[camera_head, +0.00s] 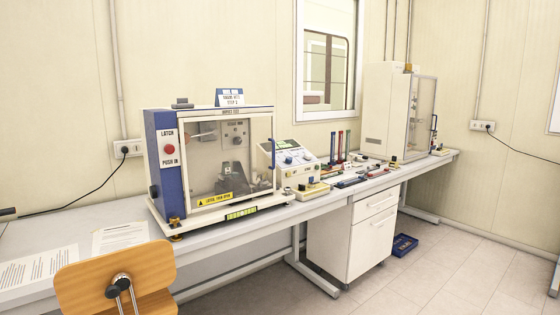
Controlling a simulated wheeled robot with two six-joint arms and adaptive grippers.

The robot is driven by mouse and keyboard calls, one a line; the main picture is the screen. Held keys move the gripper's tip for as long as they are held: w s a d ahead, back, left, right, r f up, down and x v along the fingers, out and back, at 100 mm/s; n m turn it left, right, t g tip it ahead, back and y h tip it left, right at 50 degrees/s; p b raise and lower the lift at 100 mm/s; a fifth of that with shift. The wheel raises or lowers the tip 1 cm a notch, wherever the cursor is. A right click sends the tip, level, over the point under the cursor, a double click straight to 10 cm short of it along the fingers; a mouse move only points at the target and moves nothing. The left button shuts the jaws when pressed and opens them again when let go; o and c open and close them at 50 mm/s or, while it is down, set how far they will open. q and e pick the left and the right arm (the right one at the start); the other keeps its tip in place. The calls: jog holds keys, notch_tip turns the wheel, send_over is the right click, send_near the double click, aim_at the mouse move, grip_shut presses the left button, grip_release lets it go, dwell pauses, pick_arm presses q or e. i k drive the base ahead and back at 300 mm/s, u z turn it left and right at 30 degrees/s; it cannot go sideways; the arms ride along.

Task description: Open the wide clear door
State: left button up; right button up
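The wide clear door (205,160) is on the front of the white and blue testing machine (165,185) at the left of the bench. It looks shut in its white frame, with a dark test fixture visible behind it. A blue handle (273,154) is at its right edge. A yellow label (214,199) runs along its bottom. A red round button (169,149) sits on the blue left panel between the words "LATCH" and "PUSH IN". Neither of my grippers is in view.
A second tall machine (380,105) with a narrower clear door stands far right on the bench (220,237). A control box (297,160) and small tools fill the bench between. A wooden chair (150,272) stands at the front left.

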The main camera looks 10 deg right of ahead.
aim_at(226, 196)
jog(key=z, duration=1.3)
jog(key=i, duration=1.2)
jog(key=z, duration=0.35)
jog(key=i, duration=1.05)
jog(key=u, duration=1.3)
jog(key=i, duration=0.8)
jog(key=u, duration=0.8)
